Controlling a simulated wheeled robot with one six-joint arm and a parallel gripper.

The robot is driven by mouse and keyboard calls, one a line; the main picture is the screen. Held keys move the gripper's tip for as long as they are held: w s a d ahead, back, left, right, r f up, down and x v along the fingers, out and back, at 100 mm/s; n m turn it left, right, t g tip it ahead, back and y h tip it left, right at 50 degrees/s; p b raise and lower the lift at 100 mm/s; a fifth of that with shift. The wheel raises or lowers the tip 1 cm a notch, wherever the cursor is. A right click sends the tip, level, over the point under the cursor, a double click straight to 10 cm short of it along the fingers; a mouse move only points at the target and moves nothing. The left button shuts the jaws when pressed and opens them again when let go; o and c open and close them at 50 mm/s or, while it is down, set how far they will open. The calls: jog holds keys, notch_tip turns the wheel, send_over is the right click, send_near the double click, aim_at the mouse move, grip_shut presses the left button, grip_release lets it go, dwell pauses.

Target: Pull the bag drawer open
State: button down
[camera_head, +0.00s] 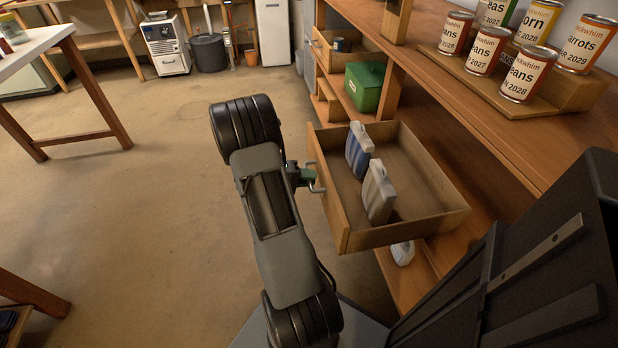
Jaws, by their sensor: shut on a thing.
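The wooden drawer (421,222) stands well out of the workbench, and its inside shows from above. Its front panel (329,196) faces left, with a metal handle (320,188) on it. My gripper (308,177) is at the handle, shut on it; the fingers are small in the picture and partly hidden by my arm. Two bags stand upright in the drawer near its front: a blue one (359,150) and a beige-grey one (379,192).
Several labelled cans (520,74) stand on a board on the workbench top (470,105). A green box (365,87) sits on a shelf beyond the drawer. A white jug (402,252) is below the drawer. The concrete floor (150,200) to the left is clear.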

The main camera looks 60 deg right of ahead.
jog(key=c, duration=1.1)
grip_release()
jog(key=p+v, duration=0.2)
jog(key=v, duration=1.2)
jog(key=shift+f, duration=0.1)
jog(key=shift+d, duration=0.1)
